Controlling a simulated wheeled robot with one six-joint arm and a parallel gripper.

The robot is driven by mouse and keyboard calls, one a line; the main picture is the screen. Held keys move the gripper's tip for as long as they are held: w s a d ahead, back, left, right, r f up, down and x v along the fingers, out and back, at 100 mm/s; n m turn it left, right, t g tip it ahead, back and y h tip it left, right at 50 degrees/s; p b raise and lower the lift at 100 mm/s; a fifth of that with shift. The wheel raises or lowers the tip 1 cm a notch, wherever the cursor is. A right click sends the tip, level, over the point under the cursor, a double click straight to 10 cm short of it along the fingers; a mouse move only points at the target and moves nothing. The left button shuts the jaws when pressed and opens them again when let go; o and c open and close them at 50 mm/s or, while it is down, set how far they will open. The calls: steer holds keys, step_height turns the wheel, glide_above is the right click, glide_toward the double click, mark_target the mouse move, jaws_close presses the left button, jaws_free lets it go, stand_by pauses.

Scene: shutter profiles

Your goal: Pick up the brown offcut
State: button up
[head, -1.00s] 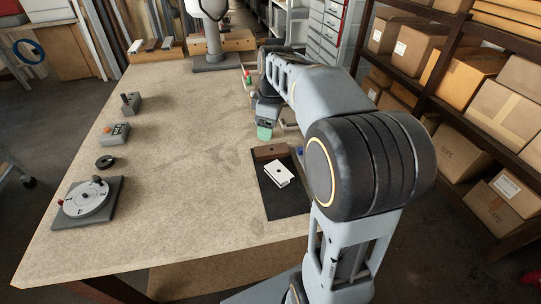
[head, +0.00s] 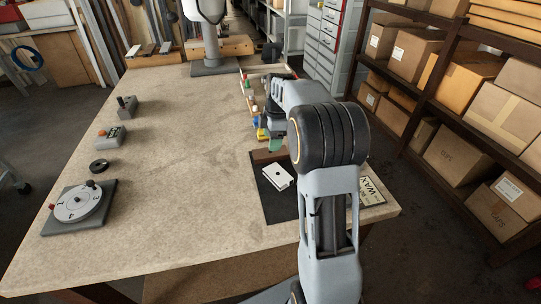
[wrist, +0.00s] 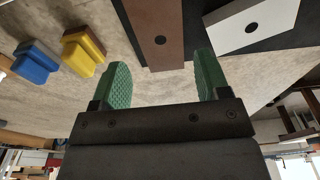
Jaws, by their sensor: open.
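The brown offcut (head: 265,156) is a flat brown block at the far edge of a dark mat (head: 284,208) on the bench. In the wrist view the brown offcut (wrist: 156,28) shows a dark round hole, and its near end lies between the lines of the fingers. My gripper (head: 276,146) is above and close to the offcut in the head view, partly hidden by my arm. In the wrist view my gripper (wrist: 163,80) is open, with green fingertips apart and nothing held between them. I cannot tell the exact height gap.
A white block (head: 277,177) with a hole lies on the mat near the brown one. Yellow (wrist: 85,50) and blue (wrist: 38,62) pieces lie to the left in the wrist view. The bench middle is clear.

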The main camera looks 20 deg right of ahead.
mark_target(270, 154)
steer(key=shift+a+f, duration=0.15)
steer(key=shift+f, duration=1.2)
steer(key=shift+a+f, duration=0.15)
steer(key=shift+f, duration=1.2)
steer(key=shift+c, duration=0.5)
steer(key=c, duration=0.6)
